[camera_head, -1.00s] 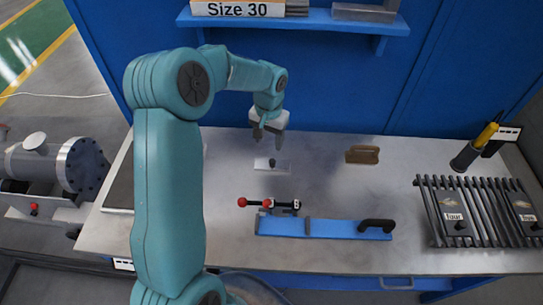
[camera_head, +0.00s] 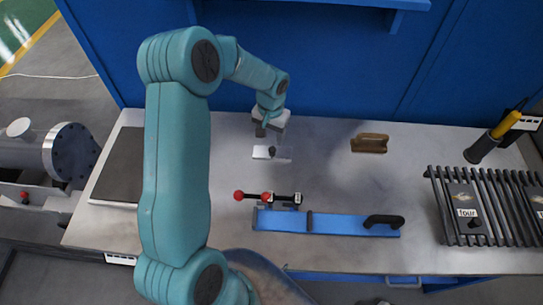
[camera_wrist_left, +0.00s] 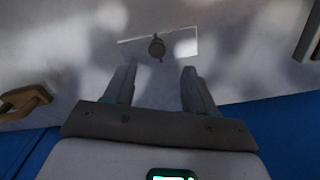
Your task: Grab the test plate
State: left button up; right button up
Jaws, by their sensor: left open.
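A small pale, partly see-through plate (camera_head: 262,153) with a dark knob in its middle lies on the workbench under my left gripper. It is likely the test plate. The plate (camera_wrist_left: 182,42) also shows in the left wrist view, just beyond the fingertips, with its knob between their lines. My left gripper (camera_head: 266,130) is open and empty, with its fingers (camera_wrist_left: 157,78) apart and pointing toward the plate. In the head view the gripper overlaps the plate's back edge, so the exact gap is hard to tell. My right gripper is not in view.
A blue bar with a black handle (camera_head: 345,224) and a red-knobbed clamp (camera_head: 262,196) lie in front. A rack (camera_head: 490,210) holds dark plates, one marked "four". The blue wall closes the back.

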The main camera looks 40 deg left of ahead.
aim_at(271, 150)
pick_arm(q)
jog(key=shift+s+f, duration=0.1)
jog(key=shift+f, duration=0.45)
jog(key=shift+d+f, duration=0.1)
jog(key=shift+f, duration=0.05)
notch_tip(271, 150, down, 5)
jog(key=b, duration=0.2)
jog(key=shift+d+b, duration=0.1)
jog(key=shift+b, duration=0.3)
jog(key=shift+w+d, duration=0.15)
jog(key=shift+w, duration=0.1)
jog(key=shift+s, duration=0.25)
grip_shut()
jog(key=shift+w, duration=0.2)
